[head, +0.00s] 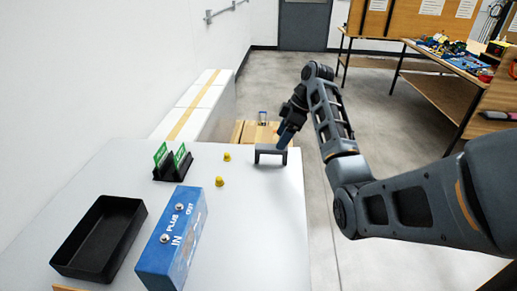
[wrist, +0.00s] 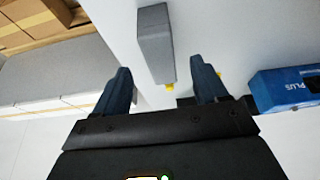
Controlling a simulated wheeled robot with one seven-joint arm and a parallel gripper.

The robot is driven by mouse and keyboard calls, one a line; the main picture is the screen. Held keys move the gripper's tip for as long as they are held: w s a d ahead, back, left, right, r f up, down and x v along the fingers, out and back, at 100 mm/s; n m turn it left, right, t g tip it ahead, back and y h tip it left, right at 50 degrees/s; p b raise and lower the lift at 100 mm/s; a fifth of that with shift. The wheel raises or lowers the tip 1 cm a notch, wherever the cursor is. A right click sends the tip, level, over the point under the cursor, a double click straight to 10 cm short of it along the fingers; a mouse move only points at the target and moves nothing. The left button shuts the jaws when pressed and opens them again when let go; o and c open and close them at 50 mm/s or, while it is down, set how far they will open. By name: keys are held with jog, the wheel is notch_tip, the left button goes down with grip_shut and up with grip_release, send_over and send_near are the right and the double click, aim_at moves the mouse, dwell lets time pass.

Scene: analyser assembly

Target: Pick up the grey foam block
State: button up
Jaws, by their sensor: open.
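The grey foam block (head: 270,151) rests near the far right end of the white table in the head view. In the wrist view the grey foam block (wrist: 155,42) is a long shape ahead of my gripper (wrist: 163,78), with its near end lined up in the gap between the two dark blue fingers. Clear space shows on both sides of it. My gripper (head: 283,138) is open, and in the head view it reaches down to the block's far right side. I cannot tell whether a finger touches the block.
Two yellow knobs (head: 223,169) stand left of the block. A black rack with green cards (head: 170,166), a blue PLUS box (head: 172,240) and an empty black tray (head: 98,238) are further left and nearer. Cardboard boxes (head: 255,133) sit beyond the table's far edge.

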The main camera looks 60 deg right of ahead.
aim_at(272, 146)
jog(key=shift+w+f, duration=0.1)
jog(key=shift+w, duration=0.25)
jog(key=shift+w+a+p+x, duration=0.15)
jog(key=shift+p+x, duration=0.1)
jog(key=shift+x, duration=1.6)
jog(key=shift+w+a+p+x, duration=0.1)
jog(key=shift+p+x, duration=0.15)
jog(key=shift+x, duration=1.65)
jog(key=shift+r, duration=0.2)
jog(key=c, duration=1)
